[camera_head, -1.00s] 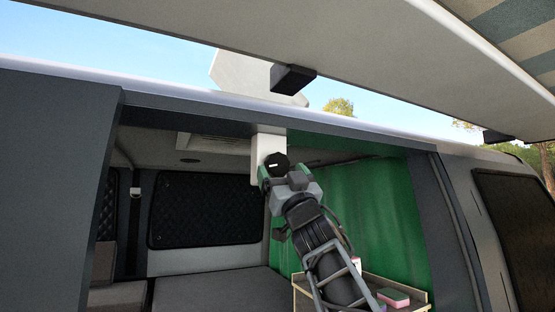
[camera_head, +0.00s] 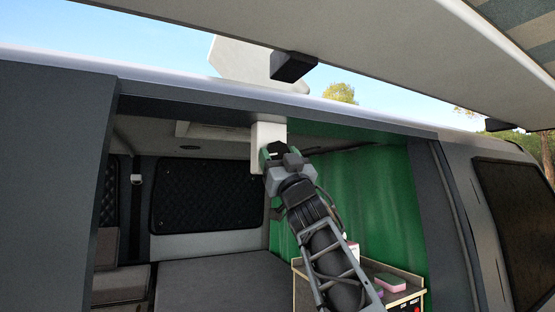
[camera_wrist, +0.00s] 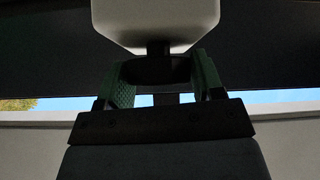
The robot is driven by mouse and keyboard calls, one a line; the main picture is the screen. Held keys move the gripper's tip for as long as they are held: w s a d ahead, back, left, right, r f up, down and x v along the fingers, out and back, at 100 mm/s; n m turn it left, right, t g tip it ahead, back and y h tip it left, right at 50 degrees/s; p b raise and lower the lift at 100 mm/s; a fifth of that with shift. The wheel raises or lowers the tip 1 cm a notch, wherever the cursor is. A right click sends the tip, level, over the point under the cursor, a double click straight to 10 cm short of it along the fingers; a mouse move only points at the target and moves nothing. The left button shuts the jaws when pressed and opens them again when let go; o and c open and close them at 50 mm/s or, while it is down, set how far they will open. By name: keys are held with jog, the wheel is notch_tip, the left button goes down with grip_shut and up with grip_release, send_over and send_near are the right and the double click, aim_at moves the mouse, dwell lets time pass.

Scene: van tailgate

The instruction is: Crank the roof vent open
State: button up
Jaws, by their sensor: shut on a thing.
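A white housing (camera_head: 263,134) hangs under the roof edge inside the van's side opening. It fills the top of the wrist view (camera_wrist: 155,20). A dark knob (camera_wrist: 155,72) on a short shaft sticks out of it. My gripper (camera_wrist: 158,85) is shut on this knob, with one green-padded finger on each side. In the head view my gripper (camera_head: 277,155) covers most of the knob. A pale panel (camera_head: 238,60), which looks like the vent lid, stands tilted up above the roof, partly behind a black block.
An awning (camera_head: 390,40) reaches over the top right, with a black block (camera_head: 293,67) under its edge. A green curtain (camera_head: 370,200) hangs behind my arm. A wooden-edged counter (camera_head: 412,292) with a pink-and-green sponge (camera_head: 391,283) is below right. A grey bed (camera_head: 215,283) lies inside.

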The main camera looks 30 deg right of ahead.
jog(key=shift+c, duration=1)
jog(key=shift+a+f+m+h+b, duration=0.1)
jog(key=shift+m+h+b, duration=0.6)
jog(key=shift+m+h, duration=0.7)
jog(key=shift+m, duration=0.2)
jog(key=o, duration=0.9)
jog(key=b+v, duration=0.8)
jog(key=v, duration=0.5)
jog(key=shift+s, duration=0.25)
